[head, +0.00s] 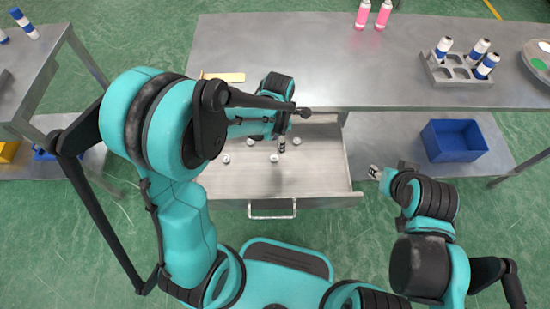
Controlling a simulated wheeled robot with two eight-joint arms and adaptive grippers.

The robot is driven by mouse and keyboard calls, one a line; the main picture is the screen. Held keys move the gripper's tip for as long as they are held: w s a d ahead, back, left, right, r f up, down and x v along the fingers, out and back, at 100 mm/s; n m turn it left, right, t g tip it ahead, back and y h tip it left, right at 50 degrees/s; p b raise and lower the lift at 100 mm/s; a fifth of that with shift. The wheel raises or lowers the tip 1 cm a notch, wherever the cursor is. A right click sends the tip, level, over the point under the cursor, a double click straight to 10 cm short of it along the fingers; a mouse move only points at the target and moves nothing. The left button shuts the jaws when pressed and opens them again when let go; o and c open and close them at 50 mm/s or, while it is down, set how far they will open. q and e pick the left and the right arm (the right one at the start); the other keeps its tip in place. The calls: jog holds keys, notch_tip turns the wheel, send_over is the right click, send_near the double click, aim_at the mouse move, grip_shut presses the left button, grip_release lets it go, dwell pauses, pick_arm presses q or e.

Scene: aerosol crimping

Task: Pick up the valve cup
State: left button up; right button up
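Several small white valve cups lie spread on the floor of an open metal drawer (325,178). One valve cup (274,158) lies near the middle, just below my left gripper. Others show at the left (226,159) and at the right (297,141). My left gripper (282,146) points down into the drawer, over the cups. Its fingers are too small to show whether they are open or shut. My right gripper (374,171) is outside the drawer, to its right, away from the cups. Its finger state is not clear.
The steel table (330,60) stands behind the drawer. On it are a wooden-coloured strip (223,77), pink cans (382,14) and a grey rack (455,75) with blue-and-white cans. A blue bin (454,140) sits on the lower shelf at right. The drawer's front wall and handle (271,209) face me.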

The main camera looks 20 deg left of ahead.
aim_at(275, 156)
pick_arm(q)
jog(key=f, duration=0.2)
jog(key=f+b, duration=0.1)
jog(key=shift+s+a+n, duration=0.15)
jog(key=shift+s+n, duration=0.1)
jog(key=shift+n, duration=0.05)
jog(key=f+b, duration=0.2)
jog(key=f, duration=0.1)
jog(key=f+b, duration=0.1)
jog(key=f, duration=0.1)
jog(key=shift+a+f, duration=0.2)
jog(key=shift+a, duration=0.05)
jog(key=shift+s+r, duration=0.1)
jog(key=shift+r, duration=0.05)
jog(key=shift+c, duration=0.3)
jog(key=c, duration=0.5)
